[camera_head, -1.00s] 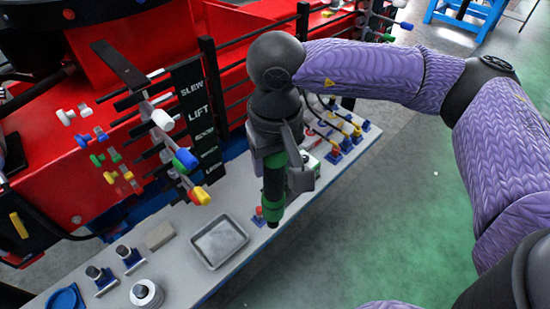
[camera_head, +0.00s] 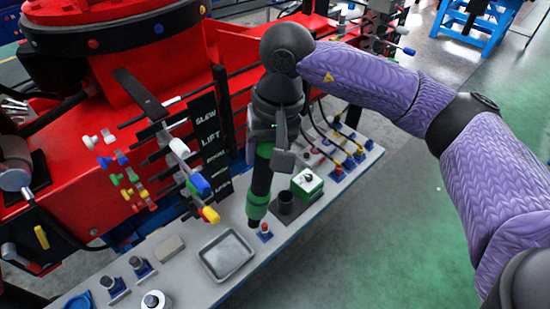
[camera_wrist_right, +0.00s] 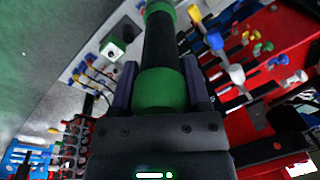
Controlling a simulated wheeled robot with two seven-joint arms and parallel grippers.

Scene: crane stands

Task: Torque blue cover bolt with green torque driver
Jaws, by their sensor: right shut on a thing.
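The green torque driver (camera_head: 257,205), black with green bands, is in my right gripper (camera_head: 274,152), which is shut around its upper part. The driver points down, slightly tilted, above the grey bench. In the right wrist view the driver (camera_wrist_right: 170,45) runs between both fingers (camera_wrist_right: 160,92). A small blue block with a red top (camera_head: 264,234) stands close to the driver's lower end; I cannot tell whether they touch. I cannot tell for sure which part is the blue cover bolt. My left gripper is not in view.
A metal tray (camera_head: 226,256) lies left of the driver. A dark cup-like holder (camera_head: 286,203) and a green-and-white box (camera_head: 307,184) stand to its right. Levers with coloured knobs (camera_head: 199,185) stick out from the red machine close by on the left. Blue-based fittings (camera_head: 114,288) stand front left.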

